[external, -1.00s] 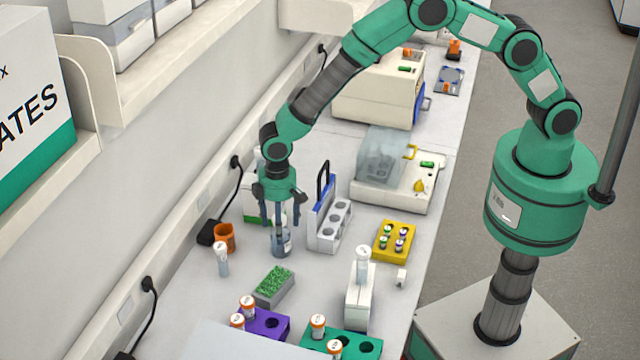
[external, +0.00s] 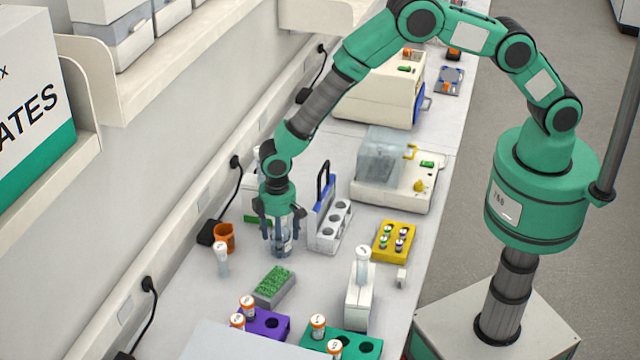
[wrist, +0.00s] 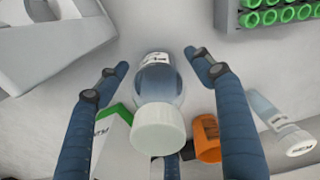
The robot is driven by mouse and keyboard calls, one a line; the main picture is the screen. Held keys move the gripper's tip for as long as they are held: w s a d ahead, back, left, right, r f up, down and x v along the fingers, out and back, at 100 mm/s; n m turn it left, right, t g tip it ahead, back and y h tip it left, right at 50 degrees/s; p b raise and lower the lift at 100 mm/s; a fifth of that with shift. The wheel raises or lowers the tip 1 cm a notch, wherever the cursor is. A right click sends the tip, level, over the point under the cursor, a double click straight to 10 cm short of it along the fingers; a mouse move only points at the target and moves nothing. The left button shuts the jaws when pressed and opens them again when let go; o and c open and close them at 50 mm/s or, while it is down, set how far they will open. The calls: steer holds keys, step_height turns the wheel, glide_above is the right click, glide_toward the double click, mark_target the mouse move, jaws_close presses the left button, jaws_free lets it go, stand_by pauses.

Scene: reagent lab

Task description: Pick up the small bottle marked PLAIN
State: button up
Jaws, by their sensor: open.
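A small clear bottle (wrist: 160,85) with a white cap stands on the bench. Its label is only partly seen and I cannot read it. My gripper (wrist: 160,68) is open, with one blue finger on each side of the bottle and visible gaps between. In the external view the bottle (external: 282,245) shows below and between the fingers of my gripper (external: 280,240), which points down over it.
An orange cup (external: 224,237) and a capped tube (external: 222,262) stand to the left. A white rack with a blue panel (external: 328,226) is close on the right. A green-topped tube rack (external: 273,286) is in front. A white and green box (wrist: 118,145) is near one finger.

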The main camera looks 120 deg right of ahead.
steer(key=c, duration=1.4)
steer(key=shift+r, duration=0.1)
steer(key=shift+r+b, duration=0.55)
steer(key=shift+r, duration=4.4)
